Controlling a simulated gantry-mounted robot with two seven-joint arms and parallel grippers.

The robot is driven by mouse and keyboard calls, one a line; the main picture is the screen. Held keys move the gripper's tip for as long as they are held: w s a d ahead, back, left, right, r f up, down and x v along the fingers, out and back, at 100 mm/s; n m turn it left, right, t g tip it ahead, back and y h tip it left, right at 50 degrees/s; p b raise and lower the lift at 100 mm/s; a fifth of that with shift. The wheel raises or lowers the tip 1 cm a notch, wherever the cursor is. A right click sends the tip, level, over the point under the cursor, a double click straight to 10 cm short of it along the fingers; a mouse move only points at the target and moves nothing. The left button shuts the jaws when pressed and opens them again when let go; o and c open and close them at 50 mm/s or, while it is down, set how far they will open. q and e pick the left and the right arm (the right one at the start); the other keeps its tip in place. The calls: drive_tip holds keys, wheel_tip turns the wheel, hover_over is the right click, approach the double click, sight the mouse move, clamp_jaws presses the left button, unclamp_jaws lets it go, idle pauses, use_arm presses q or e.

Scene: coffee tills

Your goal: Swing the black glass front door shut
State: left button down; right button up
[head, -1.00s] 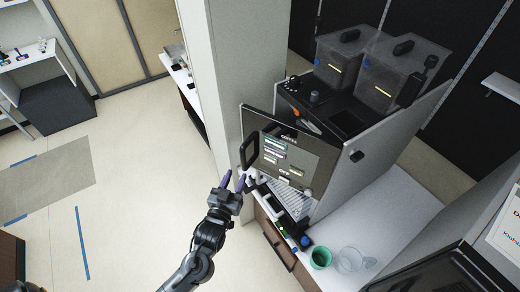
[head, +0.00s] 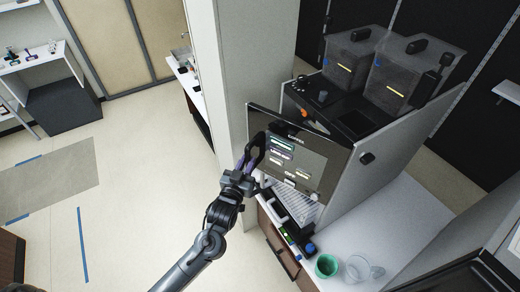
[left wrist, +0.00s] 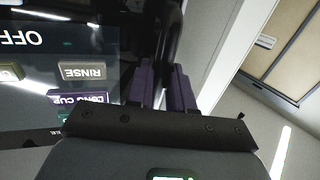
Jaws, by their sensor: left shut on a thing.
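The black glass front door (head: 306,151) of the coffee machine shows a lit menu. It stands ajar, its left edge away from the machine body (head: 345,115). The door also fills the left of the left wrist view (left wrist: 60,55). A black handle (head: 257,140) is on its left edge. My left gripper (head: 246,163) is shut on the handle, its purple fingers either side of the dark bar in the left wrist view (left wrist: 164,85). The fingers partly hide the handle's lower part. My right gripper is not in view.
A pale wall pillar (head: 222,75) stands close to the left of the door. Below the door, the white counter holds a green cup (head: 326,265) and a clear glass (head: 358,268). Two clear bean hoppers (head: 352,60) top the machine. Open floor lies left.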

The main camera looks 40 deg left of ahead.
sight(258, 154)
use_arm(q)
drive_tip(key=shift+w+d+b+x, duration=0.1)
drive_tip(key=shift+d+b+x, duration=0.1)
drive_tip(key=shift+x, duration=0.9)
drive_tip(key=shift+w+d+b+x, duration=0.1)
drive_tip(key=shift+d+b+x, duration=0.15)
drive_tip(key=shift+x, duration=0.85)
drive_tip(key=shift+d+b+x, duration=0.2)
drive_tip(key=shift+x, duration=0.9)
drive_tip(key=shift+w, duration=0.1)
drive_tip(key=shift+w+d+b, duration=0.1)
drive_tip(key=shift+w+b, duration=0.2)
drive_tip(key=shift+w, duration=0.35)
drive_tip(key=w, duration=0.1)
drive_tip(key=w+b, duration=0.1)
drive_tip(key=w, duration=0.2)
drive_tip(key=shift+w+d, duration=0.1)
drive_tip(key=shift+d, duration=0.2)
drive_tip(key=c, duration=1.3)
unclamp_jaws()
drive_tip(key=o, duration=0.4)
drive_tip(key=shift+a, duration=0.1)
drive_tip(key=shift+f, duration=0.1)
